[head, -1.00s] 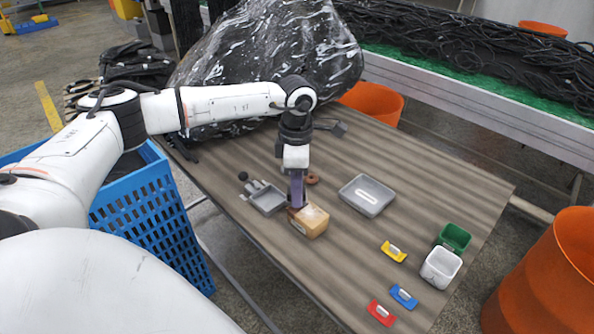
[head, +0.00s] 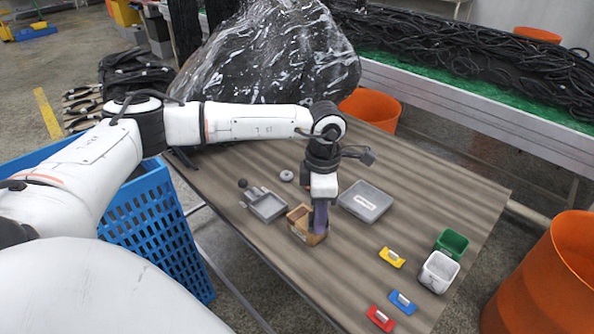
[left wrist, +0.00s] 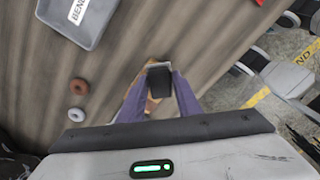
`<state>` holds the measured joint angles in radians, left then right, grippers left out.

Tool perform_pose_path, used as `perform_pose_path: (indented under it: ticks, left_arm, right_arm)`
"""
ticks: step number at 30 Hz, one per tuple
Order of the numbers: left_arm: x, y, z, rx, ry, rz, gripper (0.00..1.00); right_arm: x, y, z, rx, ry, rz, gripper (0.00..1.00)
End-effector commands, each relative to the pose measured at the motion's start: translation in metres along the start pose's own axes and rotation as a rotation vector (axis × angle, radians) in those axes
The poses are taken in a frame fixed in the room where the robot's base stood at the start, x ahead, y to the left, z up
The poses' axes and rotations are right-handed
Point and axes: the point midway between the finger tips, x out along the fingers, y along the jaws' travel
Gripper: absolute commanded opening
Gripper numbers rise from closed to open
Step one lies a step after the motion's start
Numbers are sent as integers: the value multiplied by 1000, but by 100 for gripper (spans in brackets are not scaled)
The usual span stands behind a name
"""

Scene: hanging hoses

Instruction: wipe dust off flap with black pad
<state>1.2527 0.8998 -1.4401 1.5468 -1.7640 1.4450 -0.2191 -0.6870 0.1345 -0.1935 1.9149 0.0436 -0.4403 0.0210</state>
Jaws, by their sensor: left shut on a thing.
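A small tan box (head: 295,229) sits on the table, left of its middle. Its top looks open, with a darker inside; I cannot clearly make out the flap or any dust on it. My left gripper (head: 320,228) points down at the box's right side and hides part of it. In the left wrist view its purple fingers (left wrist: 160,92) are shut on the black pad (left wrist: 160,84), with a strip of the tan box (left wrist: 151,106) showing beside and below the pad. I cannot tell whether the pad touches the box. My right gripper is not in view.
A grey ring (head: 286,175) lies behind. Yellow (head: 392,258), blue (head: 403,302) and red (head: 380,318) pieces and green (head: 452,243) and white (head: 438,272) bins stand at right.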

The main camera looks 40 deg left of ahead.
Motion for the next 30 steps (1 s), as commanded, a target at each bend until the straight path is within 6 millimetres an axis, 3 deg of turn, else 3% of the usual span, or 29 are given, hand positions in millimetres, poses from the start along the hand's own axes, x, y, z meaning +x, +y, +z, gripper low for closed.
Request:
perform_pose_path:
  ticks: [25,30]
  left_arm:
    - [1,50,-53,4,4,0,13]
    - [-27,48,-51,8,2,0,13]
  right_arm:
    - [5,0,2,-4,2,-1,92]
    - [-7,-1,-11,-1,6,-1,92]
